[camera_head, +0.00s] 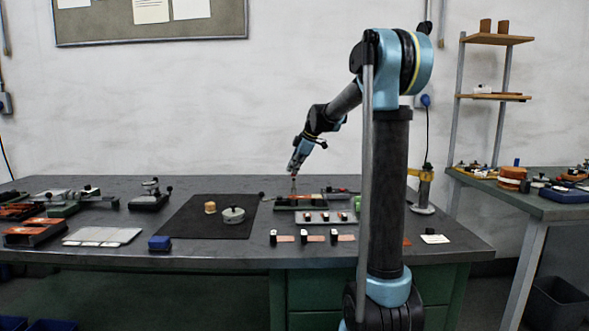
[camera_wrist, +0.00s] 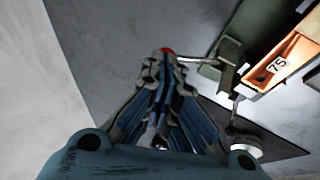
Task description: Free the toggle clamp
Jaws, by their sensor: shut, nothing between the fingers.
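My gripper (camera_head: 293,190) reaches down by the fixture on the bench, its fingers together and empty. In the wrist view my gripper's fingertips (camera_wrist: 165,62) are beside a red tip (camera_wrist: 167,50). A thin metal rod (camera_wrist: 195,61) runs from near this tip to a bracket on a dark green block (camera_wrist: 227,75); it looks like the toggle clamp's lever. Whether the fingers touch it I cannot tell, as they partly cover it. A copper-coloured plate marked 75 (camera_wrist: 285,62) lies in the fixture (camera_head: 300,206). The clamp is too small to make out in the head view.
A dark mat (camera_head: 190,228) with a round lidded pot (camera_head: 233,215) lies left of the fixture. A thin black-knobbed rod (camera_wrist: 232,130) stands out near the pot. A grey tray (camera_head: 322,218) lies in front of the fixture. Bare bench lies behind it.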

